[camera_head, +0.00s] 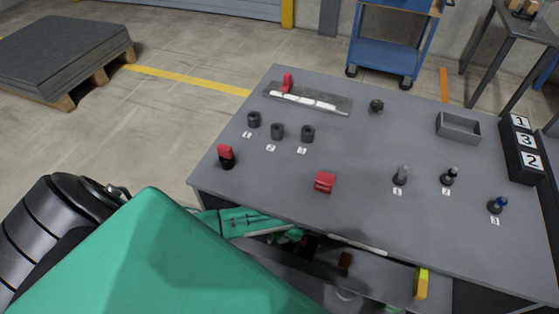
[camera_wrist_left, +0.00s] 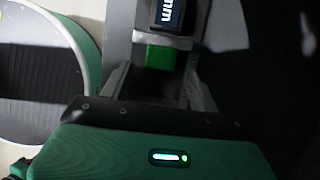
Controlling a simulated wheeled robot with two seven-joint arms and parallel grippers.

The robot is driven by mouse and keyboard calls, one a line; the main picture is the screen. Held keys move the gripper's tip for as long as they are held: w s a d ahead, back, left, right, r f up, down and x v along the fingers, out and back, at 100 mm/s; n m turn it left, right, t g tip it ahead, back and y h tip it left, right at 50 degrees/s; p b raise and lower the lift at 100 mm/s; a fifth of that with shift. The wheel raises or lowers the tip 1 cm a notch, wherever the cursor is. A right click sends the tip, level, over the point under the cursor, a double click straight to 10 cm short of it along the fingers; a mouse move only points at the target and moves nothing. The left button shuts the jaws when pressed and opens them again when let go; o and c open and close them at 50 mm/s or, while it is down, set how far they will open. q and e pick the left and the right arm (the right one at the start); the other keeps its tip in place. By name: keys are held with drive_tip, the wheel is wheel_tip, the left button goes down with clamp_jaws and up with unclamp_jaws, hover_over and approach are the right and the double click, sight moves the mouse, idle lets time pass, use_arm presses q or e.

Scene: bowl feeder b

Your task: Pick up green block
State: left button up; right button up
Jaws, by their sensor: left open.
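A small bright green block-like piece (camera_wrist_left: 167,58) shows in the left wrist view, below a dark part with white lettering. My left gripper (camera_wrist_left: 165,85) is open, its dark fingers to either side of this piece in the picture. I cannot tell whether it lies between the fingers or beyond them, and no grip on it shows. In the head view my green left arm reaches in at the table's front edge, and its fingertips cannot be made out there. No separate green block stands out on the tabletop. My right gripper is not in view.
The grey table (camera_head: 360,150) holds a red block (camera_head: 325,182), a red-topped black part (camera_head: 226,156), several dark cylinders and pegs, and a grey tray (camera_head: 458,127). A blue cart (camera_head: 387,55) stands behind.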

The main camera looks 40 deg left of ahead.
sight(279, 234)
use_arm(q)
drive_tip(key=x, duration=0.3)
drive_tip(key=shift+a+f, duration=0.1)
drive_tip(key=shift+a, duration=0.15)
drive_tip(key=c, duration=1.2)
